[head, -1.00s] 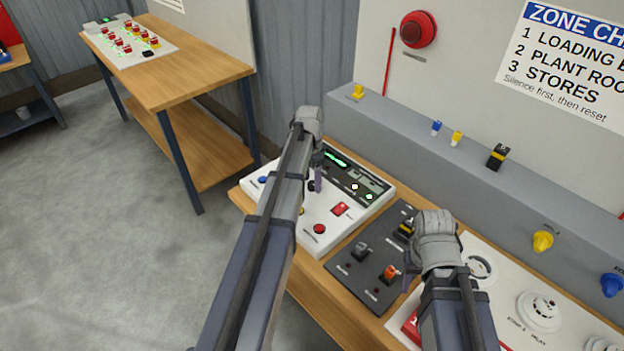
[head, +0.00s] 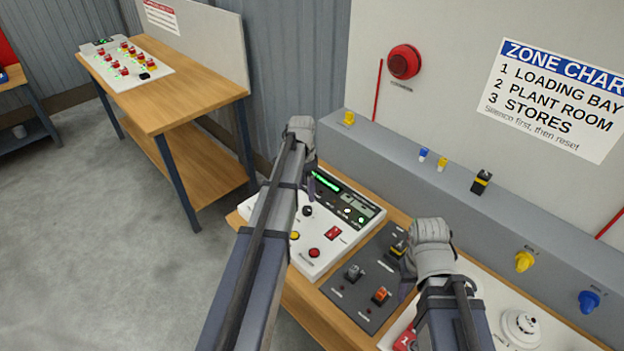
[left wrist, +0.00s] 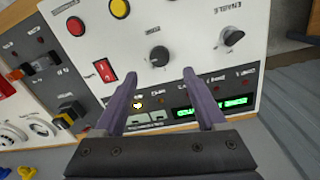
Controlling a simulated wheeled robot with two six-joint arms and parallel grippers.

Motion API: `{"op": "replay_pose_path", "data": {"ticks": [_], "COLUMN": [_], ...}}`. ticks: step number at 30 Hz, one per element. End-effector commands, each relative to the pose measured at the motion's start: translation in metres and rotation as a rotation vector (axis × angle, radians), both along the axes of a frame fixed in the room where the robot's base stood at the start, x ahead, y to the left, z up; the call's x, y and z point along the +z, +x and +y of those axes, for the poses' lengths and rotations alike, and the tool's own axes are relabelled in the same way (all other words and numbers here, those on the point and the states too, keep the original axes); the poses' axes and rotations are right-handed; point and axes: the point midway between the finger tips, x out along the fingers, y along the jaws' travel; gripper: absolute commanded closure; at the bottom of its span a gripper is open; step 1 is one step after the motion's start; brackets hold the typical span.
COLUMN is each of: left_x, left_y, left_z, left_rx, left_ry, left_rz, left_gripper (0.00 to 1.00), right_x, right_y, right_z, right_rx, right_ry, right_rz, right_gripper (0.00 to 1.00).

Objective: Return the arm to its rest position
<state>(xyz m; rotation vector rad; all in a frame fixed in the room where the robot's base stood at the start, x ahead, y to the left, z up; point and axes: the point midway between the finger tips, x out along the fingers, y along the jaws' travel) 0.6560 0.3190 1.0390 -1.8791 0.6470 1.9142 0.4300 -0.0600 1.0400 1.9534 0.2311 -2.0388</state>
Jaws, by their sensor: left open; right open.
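My left gripper (left wrist: 160,60) is open and empty in the left wrist view, its two purple fingers apart over the white control panel (left wrist: 200,60). In the head view my left gripper (head: 309,185) hangs above the same panel (head: 275,212), and its arm hides part of that panel. My right gripper (head: 405,280) is open at the right edge of the dark switch panel (head: 341,291). Its wrist hides most of its fingers in the head view.
The dark panel carries grey, orange (head: 381,295) and yellow-black switches. A grey ledge (head: 400,165) with small knobs runs behind the bench. A red bell (head: 404,62) and a zone chart (head: 555,95) are on the wall. Another wooden bench (head: 200,95) stands at the left, with open floor before it.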

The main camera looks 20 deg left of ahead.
Motion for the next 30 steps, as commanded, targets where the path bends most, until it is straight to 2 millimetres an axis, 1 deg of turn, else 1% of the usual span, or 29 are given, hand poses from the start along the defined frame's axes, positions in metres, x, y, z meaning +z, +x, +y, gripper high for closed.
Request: {"op": "replay_pose_path", "data": {"ticks": [5, 8, 11, 12, 14, 15, 17, 18, 19, 21, 24, 27, 30], "left_x": [0.0, -0.003, -0.009, -0.013, -0.017, -0.021, -0.025, -0.027, -0.029, -0.032, -0.036, -0.037, -0.038], "left_y": [-0.001, -0.01, -0.034, -0.049, -0.073, -0.091, -0.117, -0.134, -0.146, -0.171, -0.2, -0.218, -0.226], "left_z": [-0.002, -0.021, -0.066, -0.089, -0.124, -0.146, -0.174, -0.191, -0.202, -0.222, -0.242, -0.253, -0.258], "left_rx": [0.0, 0.007, 0.031, 0.045, 0.072, 0.093, 0.122, 0.142, 0.157, 0.188, 0.224, 0.251, 0.264], "left_ry": [0.0, 0.007, 0.025, 0.036, 0.056, 0.069, 0.089, 0.1, 0.109, 0.128, 0.146, 0.159, 0.165], "left_rz": [0.0, 0.004, 0.012, 0.015, 0.018, 0.019, 0.017, 0.015, 0.013, 0.007, -0.003, -0.012, -0.017], "left_gripper": [0.27, 0.27, 0.27, 0.27, 0.27, 0.27, 0.27, 0.27, 0.27, 0.27, 0.27, 0.27, 0.27], "right_x": [0.0, -0.003, -0.009, -0.012, -0.017, -0.021, -0.025, -0.027, -0.029, -0.033, -0.036, -0.038, -0.039], "right_y": [0.0, 0.0, 0.0, 0.0, 0.0, 0.0, 0.0, 0.0, 0.0, 0.0, 0.0, 0.0, 0.0], "right_z": [0.0, 0.0, 0.0, 0.0, 0.0, 0.0, 0.0, 0.0, 0.0, 0.0, 0.0, 0.0, 0.0], "right_rx": [0.0, 0.0, 0.0, -0.001, -0.001, -0.001, -0.001, -0.001, -0.001, -0.001, -0.001, -0.002, -0.002], "right_ry": [0.0, 0.0, 0.0, 0.0, 0.0, 0.0, 0.0, 0.0, 0.0, 0.0, 0.0, 0.0, 0.0], "right_rz": [0.0, 0.0, 0.0, 0.0, 0.0, 0.0, 0.0, 0.0, 0.0, 0.0, 0.0, 0.0, 0.0], "right_gripper": [0.5, 0.5, 0.5, 0.5, 0.5, 0.5, 0.5, 0.5, 0.5, 0.5, 0.5, 0.5, 0.5]}}
